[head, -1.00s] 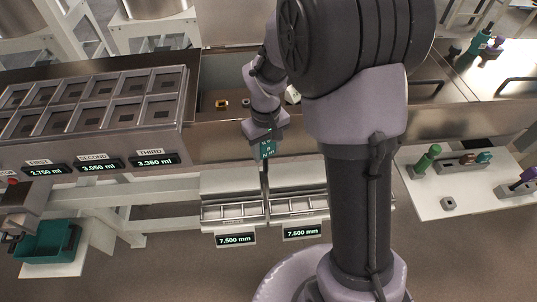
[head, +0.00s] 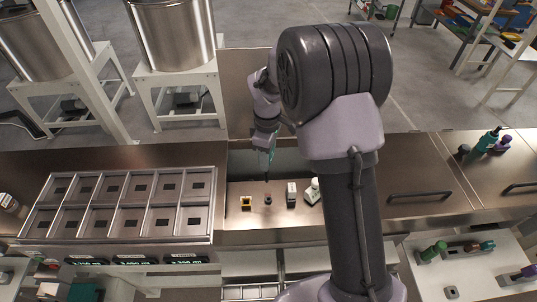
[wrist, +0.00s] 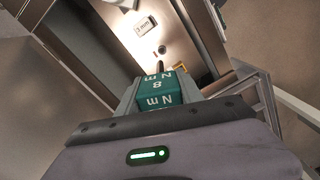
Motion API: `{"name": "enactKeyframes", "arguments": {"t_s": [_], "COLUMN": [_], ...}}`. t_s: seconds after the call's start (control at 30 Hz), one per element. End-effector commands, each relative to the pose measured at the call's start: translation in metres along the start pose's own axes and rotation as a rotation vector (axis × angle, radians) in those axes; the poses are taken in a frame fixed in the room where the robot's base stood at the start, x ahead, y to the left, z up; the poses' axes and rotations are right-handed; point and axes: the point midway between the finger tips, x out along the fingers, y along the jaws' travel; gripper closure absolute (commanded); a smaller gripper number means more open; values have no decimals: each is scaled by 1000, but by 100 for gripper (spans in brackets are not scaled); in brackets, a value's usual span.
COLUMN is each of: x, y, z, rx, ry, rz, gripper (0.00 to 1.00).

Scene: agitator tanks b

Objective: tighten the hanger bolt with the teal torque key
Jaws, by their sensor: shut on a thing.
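My gripper (head: 266,143) is shut on the teal torque key (wrist: 158,92), which is marked "8 Nm" in the wrist view. In the head view the key (head: 270,158) hangs with its thin dark shaft pointing down over the open recess in the bench. In the wrist view the shaft points away toward the recess floor. A small dark upright piece (head: 268,198) stands on that floor below the key and apart from it. I cannot tell whether it is the hanger bolt.
A yellow-and-black piece (head: 246,202), a white block (head: 291,195) and a tilted white block (head: 312,190) stand near the dark piece. A compartment tray (head: 125,200) lies to the left. A white side shelf (head: 470,262) holds several tools at the right.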

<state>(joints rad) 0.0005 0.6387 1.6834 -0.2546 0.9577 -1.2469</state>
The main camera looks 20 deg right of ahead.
Motion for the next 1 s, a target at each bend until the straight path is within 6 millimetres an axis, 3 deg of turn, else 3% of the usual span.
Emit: {"name": "enactKeyframes", "arguments": {"t_s": [0.03,0.13,0.63,1.0], "x": [16,31,33,76], "y": [0,0,0,0], "z": [0,0,3,3], "rx": [0,1,2,2], "ry": [0,0,2,2], "rz": [-1,-1,1,1], "gripper": [100,100,100,100]}}
